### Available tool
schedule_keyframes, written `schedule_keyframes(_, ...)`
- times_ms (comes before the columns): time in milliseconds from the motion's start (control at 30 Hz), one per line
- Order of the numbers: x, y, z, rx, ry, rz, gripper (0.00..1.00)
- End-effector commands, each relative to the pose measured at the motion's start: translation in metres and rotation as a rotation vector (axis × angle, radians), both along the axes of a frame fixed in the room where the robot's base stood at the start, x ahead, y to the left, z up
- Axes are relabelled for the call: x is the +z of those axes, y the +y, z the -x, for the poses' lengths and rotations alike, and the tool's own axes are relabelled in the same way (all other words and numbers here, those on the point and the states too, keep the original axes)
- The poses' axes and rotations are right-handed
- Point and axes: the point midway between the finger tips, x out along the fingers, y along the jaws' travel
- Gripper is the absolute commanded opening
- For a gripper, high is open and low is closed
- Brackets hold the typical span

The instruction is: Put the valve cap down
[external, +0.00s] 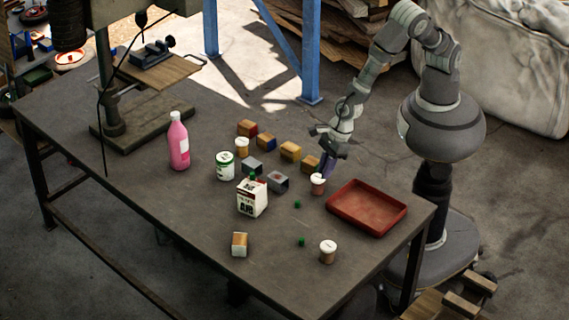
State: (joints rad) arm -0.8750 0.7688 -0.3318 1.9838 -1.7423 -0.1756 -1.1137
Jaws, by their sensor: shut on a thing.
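My gripper (328,168) is low over the right part of the grey workbench (190,212), pointing down just behind a small white-lidded jar (317,183). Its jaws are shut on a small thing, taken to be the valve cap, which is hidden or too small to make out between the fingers. Small green pieces, possibly caps, lie on the bench in front of the gripper: one (297,204) nearer and another (301,241) closer to the front edge. A red tray (343,213) lies to the right of the gripper.
Several small boxes, including a yellow one (290,151), stand left of the gripper. A white carton (252,198), a green-and-white can (225,165) and a pink bottle (179,141) stand further left. Another white-lidded jar (327,252) is near the front edge. The bench's left front is clear.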

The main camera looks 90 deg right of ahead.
Motion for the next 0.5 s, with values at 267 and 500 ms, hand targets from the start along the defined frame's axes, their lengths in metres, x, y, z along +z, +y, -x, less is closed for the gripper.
schedule_keyframes(267, 0.046, -0.035, -0.071, 0.057, -0.016, 0.015, 0.00)
schedule_keyframes(500, 0.037, -0.016, -0.123, 0.073, -0.020, 0.020, 0.00)
